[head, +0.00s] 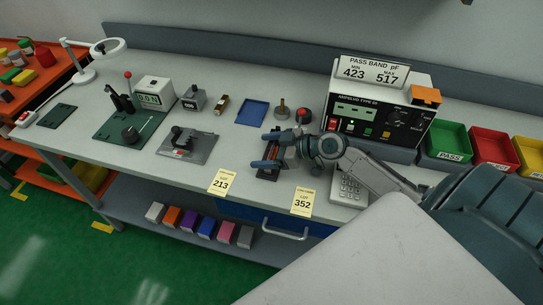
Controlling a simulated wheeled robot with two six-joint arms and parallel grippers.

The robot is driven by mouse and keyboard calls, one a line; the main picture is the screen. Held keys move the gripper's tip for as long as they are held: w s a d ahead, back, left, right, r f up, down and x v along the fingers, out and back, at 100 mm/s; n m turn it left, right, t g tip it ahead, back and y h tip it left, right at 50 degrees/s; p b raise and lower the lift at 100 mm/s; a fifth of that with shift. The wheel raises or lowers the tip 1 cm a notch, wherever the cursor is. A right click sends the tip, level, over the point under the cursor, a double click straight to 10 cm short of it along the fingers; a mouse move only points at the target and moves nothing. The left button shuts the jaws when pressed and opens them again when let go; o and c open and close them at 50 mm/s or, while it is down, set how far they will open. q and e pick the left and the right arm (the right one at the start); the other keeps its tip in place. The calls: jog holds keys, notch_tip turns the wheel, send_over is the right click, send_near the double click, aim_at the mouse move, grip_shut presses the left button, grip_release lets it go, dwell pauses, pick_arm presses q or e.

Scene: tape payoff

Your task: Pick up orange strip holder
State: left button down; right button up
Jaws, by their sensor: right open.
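A dark holder (268,173) with a thin orange-red strip lies near the front edge of the grey bench, right of centre; I take it to be the orange strip holder. My right gripper (266,150) reaches in from the right, its two blue-grey fingers spread apart. The fingers are over the holder and hide part of it. I cannot tell whether they touch it. The gripper appears empty. My left gripper is out of view.
A test instrument (383,110) with an orange block (426,96) on top stands behind my right arm. Green, red and yellow bins line the right.

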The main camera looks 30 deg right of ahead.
jog(key=shift+c, duration=0.3)
jog(key=c, duration=1.1)
jog(key=shift+o, duration=0.2)
jog(key=shift+r+b, duration=0.4)
jog(key=shift+r, duration=0.2)
notch_tip(320, 180, up, 2)
jog(key=shift+r+b, duration=0.1)
jog(key=shift+b, duration=0.35)
jog(key=s, duration=0.8)
jog(key=shift+a+r, duration=0.15)
jog(key=shift+r, duration=0.2)
jog(key=s+p, duration=0.4)
jog(key=s, duration=0.4)
jog(key=shift+a+r, duration=0.25)
jog(key=shift+r, duration=0.2)
